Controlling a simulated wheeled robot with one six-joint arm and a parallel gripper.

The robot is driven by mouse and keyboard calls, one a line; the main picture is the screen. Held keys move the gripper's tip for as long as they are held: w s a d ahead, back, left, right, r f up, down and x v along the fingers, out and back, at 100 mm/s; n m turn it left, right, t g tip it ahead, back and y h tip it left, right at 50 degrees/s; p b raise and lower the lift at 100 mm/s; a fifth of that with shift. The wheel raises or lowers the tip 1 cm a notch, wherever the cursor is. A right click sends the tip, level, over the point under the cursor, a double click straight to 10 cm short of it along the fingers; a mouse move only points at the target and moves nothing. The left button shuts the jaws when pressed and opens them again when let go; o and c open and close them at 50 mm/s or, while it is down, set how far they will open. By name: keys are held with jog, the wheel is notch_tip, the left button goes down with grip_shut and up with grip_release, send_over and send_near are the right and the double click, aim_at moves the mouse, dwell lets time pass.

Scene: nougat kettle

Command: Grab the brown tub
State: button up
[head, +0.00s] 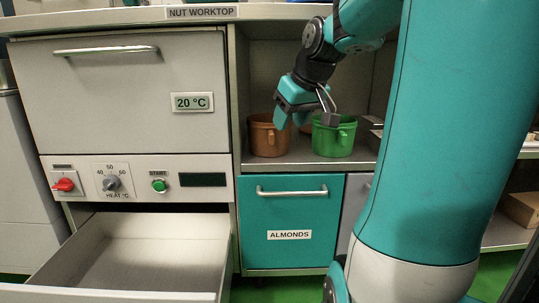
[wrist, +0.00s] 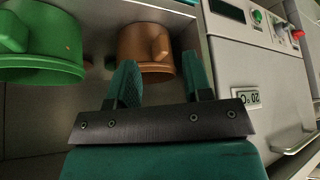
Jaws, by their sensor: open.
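The brown tub (head: 267,138) stands on the open shelf under the worktop, left of the green tub (head: 333,138). In the wrist view the brown tub (wrist: 144,42) has its handle toward the camera and lies ahead of my fingers. My gripper (head: 290,115) is at the shelf opening, in front of and slightly above the gap between the tubs. In the wrist view my gripper (wrist: 160,82) is open and empty, with its two fingers apart and pointing toward the brown tub. The fingers partly cover its lower edge, and I cannot tell whether they touch it.
The green tub (wrist: 42,42) is close beside my left finger in the wrist view. A grey cabinet wall borders the shelf on the left. Below is the teal almonds drawer (head: 291,215), shut. An empty drawer (head: 150,250) stands pulled out at the lower left.

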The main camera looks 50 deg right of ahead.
jog(key=b, duration=0.3)
send_near(259, 141)
jog(key=w, duration=0.1)
jog(key=shift+w+d+f+b, duration=0.25)
jog(key=shift+w+f+b, duration=0.25)
jog(key=shift+w, duration=0.2)
jog(key=shift+w+d+f+b, duration=0.3)
jog(key=shift+w+b, duration=0.2)
jog(key=shift+w, duration=0.2)
jog(key=shift+w+d+f+b, duration=0.2)
jog(key=shift+w+f+b, duration=0.3)
jog(key=shift+w, duration=0.15)
jog(key=shift+c, duration=0.3)
grip_shut()
